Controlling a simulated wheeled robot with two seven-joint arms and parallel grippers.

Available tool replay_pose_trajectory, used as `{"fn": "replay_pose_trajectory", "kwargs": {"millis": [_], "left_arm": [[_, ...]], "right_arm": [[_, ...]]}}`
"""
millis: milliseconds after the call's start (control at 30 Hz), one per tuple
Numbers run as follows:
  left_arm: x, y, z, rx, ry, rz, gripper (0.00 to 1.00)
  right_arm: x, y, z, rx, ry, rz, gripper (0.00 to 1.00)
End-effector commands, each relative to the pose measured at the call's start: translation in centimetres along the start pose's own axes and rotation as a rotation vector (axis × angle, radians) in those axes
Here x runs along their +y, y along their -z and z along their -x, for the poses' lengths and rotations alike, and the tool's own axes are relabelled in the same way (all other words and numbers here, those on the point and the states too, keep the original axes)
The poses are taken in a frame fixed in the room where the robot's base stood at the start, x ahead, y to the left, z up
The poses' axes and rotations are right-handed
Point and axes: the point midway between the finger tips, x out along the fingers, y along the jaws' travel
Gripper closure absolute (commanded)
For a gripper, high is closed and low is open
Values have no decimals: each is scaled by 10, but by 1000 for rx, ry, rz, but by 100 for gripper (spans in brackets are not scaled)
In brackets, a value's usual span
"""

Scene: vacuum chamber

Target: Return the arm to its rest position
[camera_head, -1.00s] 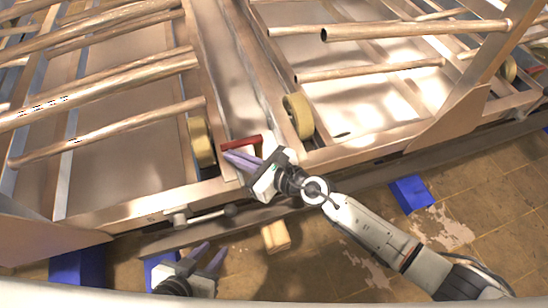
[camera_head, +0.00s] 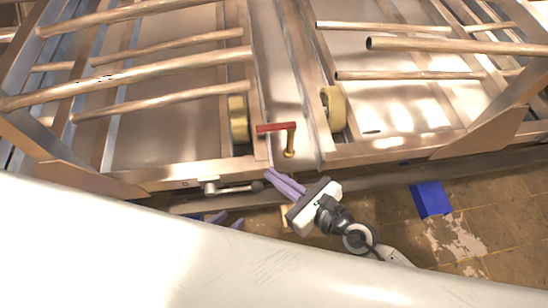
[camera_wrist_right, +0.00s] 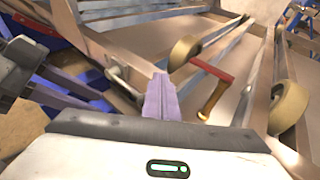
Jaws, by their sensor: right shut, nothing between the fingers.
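My right gripper (camera_head: 272,179) is shut and empty. Its purple fingers are together in the right wrist view (camera_wrist_right: 161,97). It hangs in front of the chamber frame's front rail, apart from the red handle (camera_head: 277,127). The handle stands on a brass-coloured post and also shows in the right wrist view (camera_wrist_right: 211,69). My left gripper (camera_head: 227,221) is low in the head view, mostly hidden by a large white surface in front. Its two fingertips show apart. It also shows at the left of the right wrist view (camera_wrist_right: 92,103), fingers apart and empty.
The metal frame's front rail (camera_head: 200,178) runs across behind the grippers, with long tubes above it. Yellowish rollers (camera_head: 238,120) (camera_head: 334,109) flank the handle. A blue block (camera_head: 430,199) sits on the tiled floor, open at the right.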

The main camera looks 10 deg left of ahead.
Motion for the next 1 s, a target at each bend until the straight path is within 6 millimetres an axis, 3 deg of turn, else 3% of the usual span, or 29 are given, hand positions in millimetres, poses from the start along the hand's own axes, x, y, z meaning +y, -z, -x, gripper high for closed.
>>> {"fn": "replay_pose_trajectory", "kwargs": {"millis": [233,367,467,533,600,700,767,900,1000], "left_arm": [[2,3,4,1,-3,-2,69],[3,3,4,0,-5,-3,69],[3,3,4,-1,-5,-3,69],[3,3,4,-1,-6,-3,69],[3,3,4,-2,-6,-4,69],[4,2,4,-2,-6,-4,69],[4,2,4,-2,-6,-4,69],[4,2,4,-2,-7,-4,69],[4,2,4,-2,-7,-4,69]], "right_arm": [[4,-3,8,-8,6,-10,100],[-10,-31,11,-95,81,-167,100],[-46,-73,28,-253,220,-466,100],[-84,-95,54,-396,352,-758,100],[-124,-100,91,-545,494,-1081,100],[-166,-76,152,-750,704,-1551,100],[-175,-50,187,-858,827,-1823,100],[-161,3,241,-1023,1058,-2289,100],[-140,26,264,-1089,1180,-2513,100]]}}
